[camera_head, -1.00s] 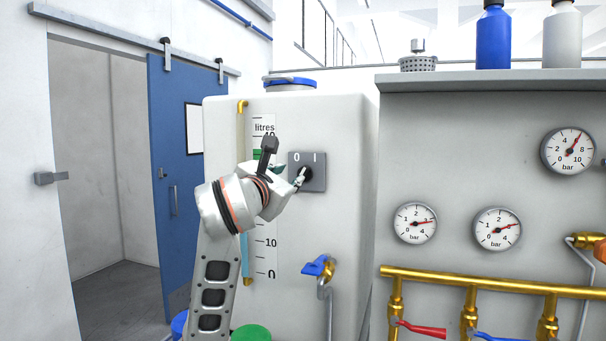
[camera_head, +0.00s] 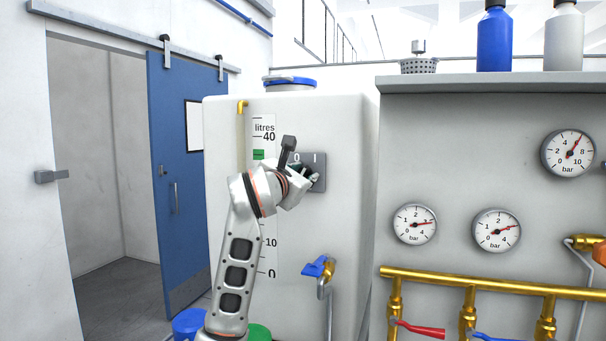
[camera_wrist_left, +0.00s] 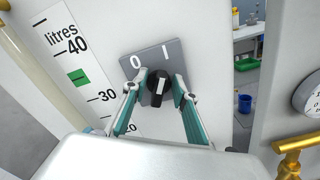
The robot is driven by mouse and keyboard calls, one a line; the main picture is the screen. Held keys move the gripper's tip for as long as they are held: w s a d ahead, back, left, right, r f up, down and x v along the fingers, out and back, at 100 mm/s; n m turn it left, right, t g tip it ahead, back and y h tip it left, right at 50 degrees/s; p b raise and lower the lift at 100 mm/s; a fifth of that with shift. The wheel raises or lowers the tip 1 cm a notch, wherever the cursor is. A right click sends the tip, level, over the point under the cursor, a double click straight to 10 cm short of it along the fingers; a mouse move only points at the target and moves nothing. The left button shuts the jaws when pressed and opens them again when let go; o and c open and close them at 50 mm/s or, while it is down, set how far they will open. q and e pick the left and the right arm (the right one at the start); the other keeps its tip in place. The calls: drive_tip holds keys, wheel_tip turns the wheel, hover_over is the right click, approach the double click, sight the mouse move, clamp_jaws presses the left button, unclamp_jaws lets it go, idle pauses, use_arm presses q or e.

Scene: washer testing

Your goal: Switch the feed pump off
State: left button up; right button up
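The pump switch is a grey plate (camera_head: 320,177) marked 0 and I on the front of the white tank. In the left wrist view its black knob (camera_wrist_left: 161,90) carries a white pointer line, which points up roughly toward the I. My left gripper (camera_head: 304,173) is at the switch and hides the knob in the head view. In the left wrist view the gripper (camera_wrist_left: 160,88) is open, with one finger on each side of the knob. I cannot tell whether either finger touches it. My right gripper is in neither view.
The tank (camera_head: 345,130) has a litre scale (camera_head: 264,130) left of the switch and a blue-handled tap (camera_head: 318,267) below it. Gauges (camera_head: 415,224) and brass pipes (camera_head: 450,281) are to the right. A blue sliding door (camera_head: 172,235) stands at the left.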

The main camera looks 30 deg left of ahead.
use_arm(q)
clamp_jaws()
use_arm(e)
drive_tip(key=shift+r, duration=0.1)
